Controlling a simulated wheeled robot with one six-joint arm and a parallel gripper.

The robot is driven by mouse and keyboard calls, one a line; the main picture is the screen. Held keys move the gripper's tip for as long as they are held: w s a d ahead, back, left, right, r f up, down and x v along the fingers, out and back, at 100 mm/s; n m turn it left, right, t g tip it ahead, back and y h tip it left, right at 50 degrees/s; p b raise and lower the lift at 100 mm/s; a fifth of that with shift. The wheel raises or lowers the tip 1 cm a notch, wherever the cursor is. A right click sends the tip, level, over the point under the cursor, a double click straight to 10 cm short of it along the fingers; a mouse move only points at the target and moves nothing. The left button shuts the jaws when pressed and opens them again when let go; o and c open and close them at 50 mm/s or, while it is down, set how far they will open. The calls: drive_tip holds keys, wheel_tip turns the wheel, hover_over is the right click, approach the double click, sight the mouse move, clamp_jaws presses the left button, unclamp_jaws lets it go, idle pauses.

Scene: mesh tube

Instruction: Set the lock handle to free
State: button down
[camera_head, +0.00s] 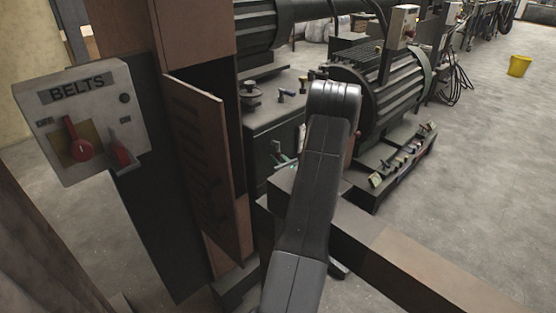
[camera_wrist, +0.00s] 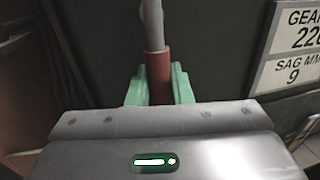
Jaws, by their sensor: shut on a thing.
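In the wrist view, the lock handle (camera_wrist: 156,60) shows as a red-brown grip on a pale grey rod that rises to the top edge. My gripper (camera_wrist: 159,82) has its green fingers on either side of the red-brown grip, shut on it. The lower end of the grip is hidden behind my gripper's grey body. In the head view, my dark arm reaches forward through the middle and hides the gripper and the handle. No marking for free or locked can be read.
A white sign (camera_wrist: 295,40) with GEAR and SAG MM lettering is right of the handle. A BELTS switch box (camera_head: 82,120) with red levers stands at the left. A brown post and open panel (camera_head: 200,150) stand left of my arm. A ribbed motor (camera_head: 388,95) is beyond it. Open floor lies right.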

sight(282, 139)
drive_tip(key=shift+d+f+b, duration=0.1)
drive_tip(key=shift+b, duration=0.45)
drive_tip(key=shift+w+d+f+n+b, duration=0.2)
drive_tip(key=shift+n+b, duration=0.4)
drive_tip(key=shift+b, duration=0.35)
drive_tip(key=shift+w+d+r+n+y+b, duration=0.55)
drive_tip(key=shift+n+b, duration=1.6)
drive_tip(key=shift+b, duration=1.1)
drive_tip(key=shift+w+d+r+n+y+b, duration=0.4)
drive_tip(key=shift+w+d+r+n+b, duration=0.3)
drive_tip(key=shift+n+b, duration=2)
drive_tip(key=shift+w+d+r+n+y+b, duration=0.6)
drive_tip(key=shift+n+b, duration=1.05)
drive_tip(key=shift+b, duration=2.1)
drive_tip(key=shift+s+a+r, duration=0.15)
drive_tip(key=shift+a+r, duration=0.05)
drive_tip(key=c, duration=1.3)
unclamp_jaws()
drive_tip(key=shift+c, duration=0.2)
